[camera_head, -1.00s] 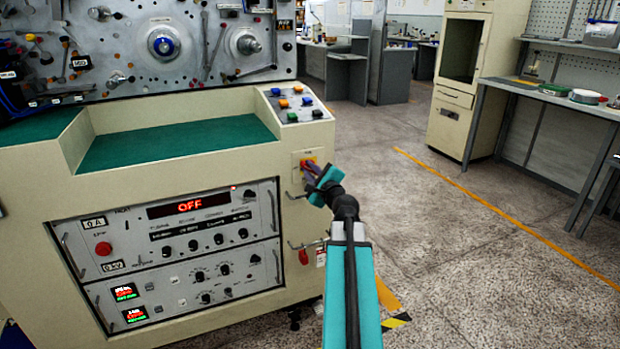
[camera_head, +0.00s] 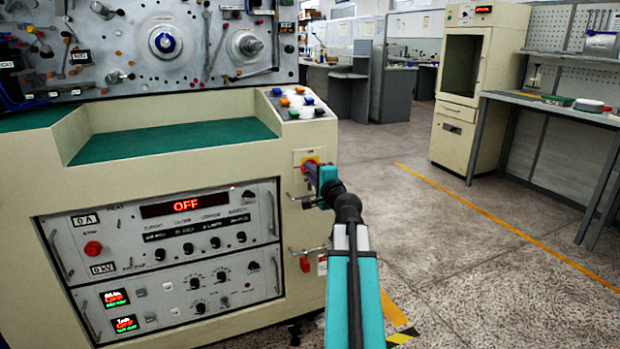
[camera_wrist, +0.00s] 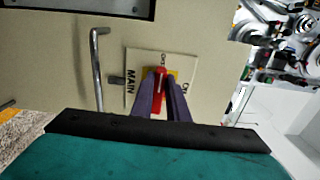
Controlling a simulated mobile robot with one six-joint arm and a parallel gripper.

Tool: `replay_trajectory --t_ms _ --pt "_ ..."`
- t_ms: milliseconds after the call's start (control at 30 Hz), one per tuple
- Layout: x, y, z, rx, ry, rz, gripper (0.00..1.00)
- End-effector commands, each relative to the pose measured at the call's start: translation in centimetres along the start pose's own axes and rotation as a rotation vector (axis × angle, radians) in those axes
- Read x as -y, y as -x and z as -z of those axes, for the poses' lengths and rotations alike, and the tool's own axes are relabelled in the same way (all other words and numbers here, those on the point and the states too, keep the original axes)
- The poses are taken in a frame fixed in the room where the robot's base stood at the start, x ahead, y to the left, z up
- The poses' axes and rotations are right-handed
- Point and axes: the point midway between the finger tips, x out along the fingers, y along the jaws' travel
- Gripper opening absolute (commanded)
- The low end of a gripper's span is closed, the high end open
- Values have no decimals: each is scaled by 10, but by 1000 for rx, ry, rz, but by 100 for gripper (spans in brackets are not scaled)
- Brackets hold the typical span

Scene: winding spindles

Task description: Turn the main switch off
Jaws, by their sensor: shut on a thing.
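The main switch is a red handle (camera_wrist: 160,84) on a yellow square, set on a pale plate (camera_wrist: 133,62) marked MAIN, with small lettering above and to the right. The handle lies upright in the wrist view, its far end toward the upper lettering. My gripper (camera_wrist: 160,95) is shut on the handle, one dark finger on each side. In the head view, my gripper (camera_head: 312,174) is at the switch (camera_head: 311,160) on the cream console's right front corner and hides most of it. The console's red display (camera_head: 185,207) reads OFF.
A metal hook-shaped handle (camera_wrist: 97,70) stands out beside the switch plate. Open floor (camera_head: 450,260) lies to the right, with a cream cabinet (camera_head: 458,145) and a workbench (camera_head: 545,105) beyond.

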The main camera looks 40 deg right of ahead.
Motion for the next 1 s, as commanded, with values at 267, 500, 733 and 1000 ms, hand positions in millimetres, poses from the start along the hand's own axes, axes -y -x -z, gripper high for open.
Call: replay_trajectory --t_ms 267,500,733,1000 --pt "-1 0 -1 2 36 -2 0" --pt "-1 0 -1 2 37 -2 0" --pt "-1 0 0 1 36 -1 33" --pt "-1 0 0 0 34 -1 33"
